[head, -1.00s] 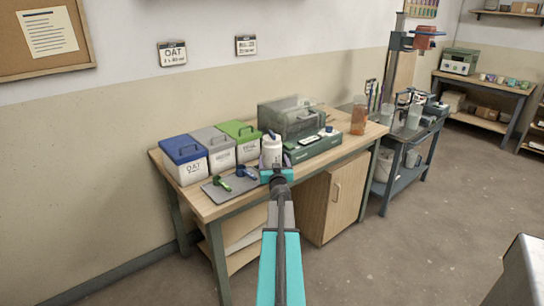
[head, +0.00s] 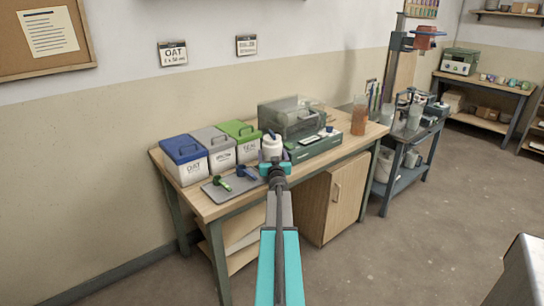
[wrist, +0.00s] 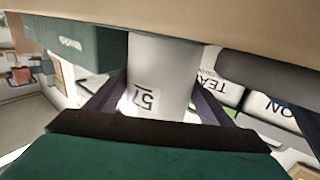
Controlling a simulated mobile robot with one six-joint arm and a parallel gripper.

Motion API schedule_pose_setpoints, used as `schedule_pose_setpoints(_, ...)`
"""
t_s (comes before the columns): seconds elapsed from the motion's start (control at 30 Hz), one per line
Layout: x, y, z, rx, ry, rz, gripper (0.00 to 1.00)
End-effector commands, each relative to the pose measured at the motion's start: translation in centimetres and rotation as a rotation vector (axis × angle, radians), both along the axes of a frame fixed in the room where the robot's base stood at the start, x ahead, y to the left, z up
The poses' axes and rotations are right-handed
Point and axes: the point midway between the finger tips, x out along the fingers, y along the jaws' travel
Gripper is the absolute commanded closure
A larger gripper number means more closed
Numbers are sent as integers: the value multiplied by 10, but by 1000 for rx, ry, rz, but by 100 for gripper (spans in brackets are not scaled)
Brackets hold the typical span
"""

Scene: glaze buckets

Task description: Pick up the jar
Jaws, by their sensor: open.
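In the wrist view, the jar (wrist: 165,65) is a pale cylinder with a small label reading what looks like "57". My gripper (head: 275,166) is at the jar's lower part and hides some of it. In the wrist view, its two dark fingers stand open on either side of the jar (wrist: 158,104). I cannot tell whether either finger touches it.
Blue-, grey- and green-lidded bins (head: 184,158) stand left of the jar. A grey mat (head: 222,194) with green and blue scoops lies in front of them. A green scale-like box (head: 312,146) is close on the jar's right. A clear container with orange-brown contents (head: 360,116) stands farther right.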

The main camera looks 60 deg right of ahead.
Motion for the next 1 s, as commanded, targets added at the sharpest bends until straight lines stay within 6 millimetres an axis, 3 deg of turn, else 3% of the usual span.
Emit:
schedule_pose_setpoints(0.4,-1,0,0,0,0,-1,25)
schedule_pose_setpoints(0.47,-1,0,0,0,0,-1,32)
schedule_pose_setpoints(0.67,-1,0,0,0,0,-1,66)
schedule_pose_setpoints(1.0,-1,0,5,-3,-4,1,66)
